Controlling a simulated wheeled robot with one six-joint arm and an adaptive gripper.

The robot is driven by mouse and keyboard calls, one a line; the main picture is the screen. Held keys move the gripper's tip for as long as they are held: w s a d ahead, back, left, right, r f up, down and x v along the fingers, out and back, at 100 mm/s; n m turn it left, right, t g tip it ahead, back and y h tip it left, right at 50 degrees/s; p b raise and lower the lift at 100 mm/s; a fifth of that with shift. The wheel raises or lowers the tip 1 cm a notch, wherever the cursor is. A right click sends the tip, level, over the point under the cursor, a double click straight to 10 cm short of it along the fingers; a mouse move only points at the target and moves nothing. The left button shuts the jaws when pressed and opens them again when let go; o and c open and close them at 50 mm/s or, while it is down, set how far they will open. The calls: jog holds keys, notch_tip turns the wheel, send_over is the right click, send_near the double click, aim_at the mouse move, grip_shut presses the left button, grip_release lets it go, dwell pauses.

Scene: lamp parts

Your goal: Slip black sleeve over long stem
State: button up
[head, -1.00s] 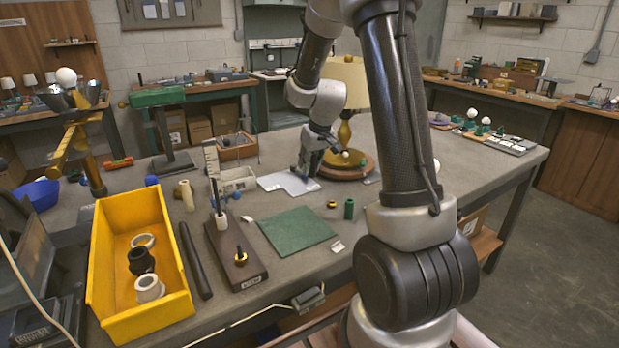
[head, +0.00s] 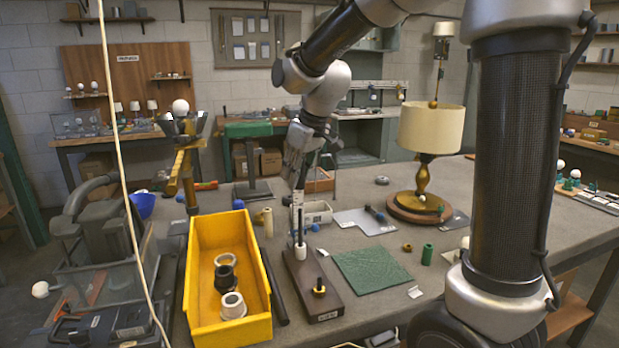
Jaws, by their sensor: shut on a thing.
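My gripper (head: 298,163) is shut on a slim dark tube, which looks like the black sleeve (head: 302,176). The sleeve points down, roughly upright and slightly tilted. Below it the long stem (head: 300,228) stands upright on a dark wooden base (head: 308,283), with a white part low on it. The sleeve's lower end appears in line with the stem's top. I cannot tell whether they touch or whether the sleeve is around the stem. A short black post with a brass ring (head: 319,289) stands at the front of the same base.
A yellow bin (head: 204,327) holding a black ring and pale rings stands left of the base. A long dark bar (head: 273,287) lies between them. A green mat (head: 372,270) lies to the right. A lamp (head: 431,130) stands at the back right. A cream cylinder (head: 267,222) stands behind.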

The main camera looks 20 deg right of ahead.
jog(key=shift+f, duration=2.45)
jog(key=shift+f, duration=2.05)
jog(key=shift+f, duration=1.95)
jog(key=shift+f, duration=0.15)
jog(key=shift+f, duration=1.85)
